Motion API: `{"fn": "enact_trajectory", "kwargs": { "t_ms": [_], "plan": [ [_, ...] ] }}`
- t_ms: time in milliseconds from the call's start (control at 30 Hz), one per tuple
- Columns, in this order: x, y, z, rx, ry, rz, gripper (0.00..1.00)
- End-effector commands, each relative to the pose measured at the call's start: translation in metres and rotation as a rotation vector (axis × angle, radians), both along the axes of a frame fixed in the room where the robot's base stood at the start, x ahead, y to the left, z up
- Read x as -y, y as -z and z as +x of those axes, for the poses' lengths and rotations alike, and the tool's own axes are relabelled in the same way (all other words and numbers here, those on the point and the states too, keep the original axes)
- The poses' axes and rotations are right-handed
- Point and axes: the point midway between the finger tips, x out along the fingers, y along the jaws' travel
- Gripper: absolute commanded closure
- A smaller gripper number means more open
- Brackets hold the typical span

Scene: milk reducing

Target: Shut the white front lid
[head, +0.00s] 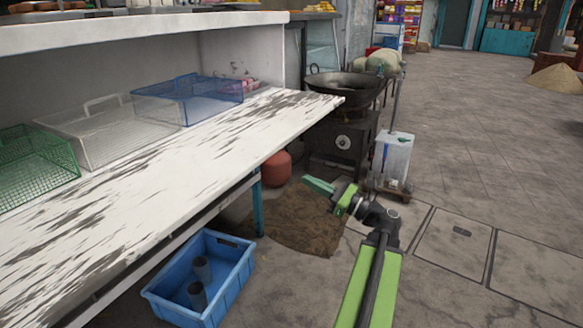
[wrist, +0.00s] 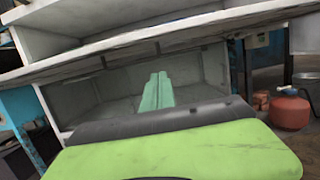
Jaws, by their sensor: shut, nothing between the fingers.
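A broad white panel with worn dark streaks (head: 165,190), probably the white front lid, lies about flat along the front of a white cabinet (head: 245,55) in the head view. It sticks out toward the aisle, with open space above it. My gripper (head: 322,186) is to the right of the panel's front edge and lower than it, apart from it in the picture. Its green fingers are closed together and empty. In the wrist view the gripper (wrist: 157,92) points toward an open grey-white compartment under a long white edge; I cannot tell whether that edge is the lid.
A blue crate (head: 202,285) is on the floor below. A red gas cylinder (head: 276,168), stove and wok (head: 340,85) stand beyond.

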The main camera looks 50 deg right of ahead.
Motion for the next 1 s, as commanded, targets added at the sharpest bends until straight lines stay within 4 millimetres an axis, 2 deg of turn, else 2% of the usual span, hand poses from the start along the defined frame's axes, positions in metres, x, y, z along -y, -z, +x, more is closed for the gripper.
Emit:
{"fn": "enact_trajectory", "kwargs": {
  "t_ms": [433, 500, 633, 1000],
  "plan": [
    [-0.025, -0.025, 0.092, -0.002, -0.01, -0.002, 1.0],
    [-0.025, -0.045, 0.09, -0.001, -0.008, -0.002, 1.0],
    [-0.025, -0.059, 0.09, -0.001, -0.008, -0.002, 1.0],
    [-0.026, -0.062, 0.09, -0.001, -0.009, -0.003, 1.0]
  ]
}}
